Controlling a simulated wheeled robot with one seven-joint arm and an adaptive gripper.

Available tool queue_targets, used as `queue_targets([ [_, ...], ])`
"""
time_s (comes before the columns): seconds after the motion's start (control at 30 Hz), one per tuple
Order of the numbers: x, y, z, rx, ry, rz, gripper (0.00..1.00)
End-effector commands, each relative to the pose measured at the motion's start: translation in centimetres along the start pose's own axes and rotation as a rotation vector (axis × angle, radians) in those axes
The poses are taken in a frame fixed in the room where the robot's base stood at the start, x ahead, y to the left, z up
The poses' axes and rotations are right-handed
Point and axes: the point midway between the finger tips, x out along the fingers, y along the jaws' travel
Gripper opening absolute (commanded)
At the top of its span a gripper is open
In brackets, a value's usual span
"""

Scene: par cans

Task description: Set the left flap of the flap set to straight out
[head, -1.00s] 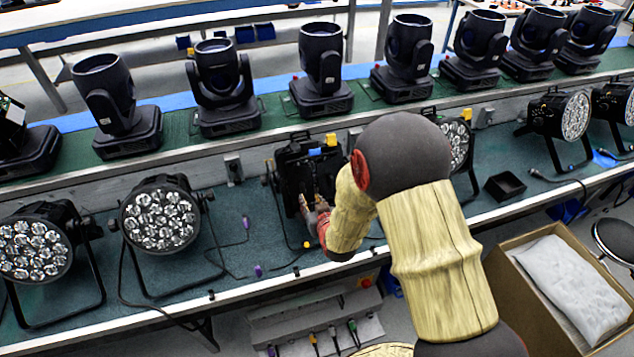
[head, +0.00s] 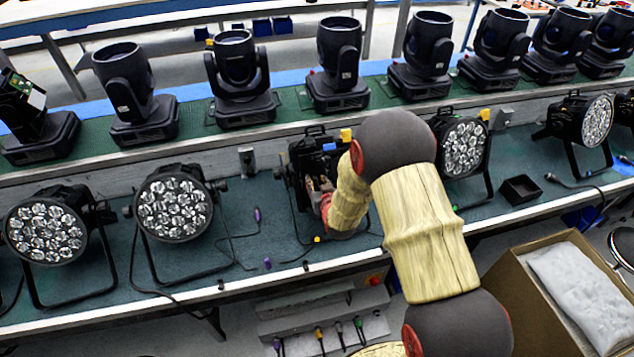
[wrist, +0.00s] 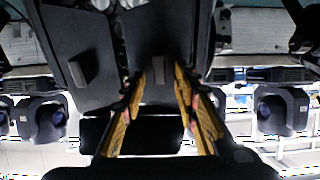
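The flap set (head: 312,150) is a black frame with dark flaps on a par can at the middle of the bench. My arm covers its right part in the head view. In the wrist view, one dark flap (wrist: 75,40) with a small tab stands at the upper left, and another dark panel (wrist: 160,40) with a tab fills the middle. I cannot tell which is the left flap. My gripper (wrist: 161,75) is open, its yellowish fingers apart in front of the middle panel, around its tab in the picture. Contact cannot be told. In the head view the gripper (head: 324,193) is partly hidden.
Par cans stand left (head: 174,207) and right (head: 465,147) of the flap set. Moving heads (head: 238,80) line the green strip behind. Loose cables lie on the bench (head: 245,262). A small black box (head: 519,190) and an open carton (head: 525,310) are at the right.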

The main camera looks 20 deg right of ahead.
Motion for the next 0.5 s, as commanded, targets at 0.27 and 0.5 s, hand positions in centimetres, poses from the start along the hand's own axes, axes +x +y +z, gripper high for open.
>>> queue_targets([
  [0.27,-0.02,0.0,0.0,0.0,0.0,0.0,0.23],
  [0.5,-0.03,0.0,0.0,0.0,0.0,0.0,0.09],
])
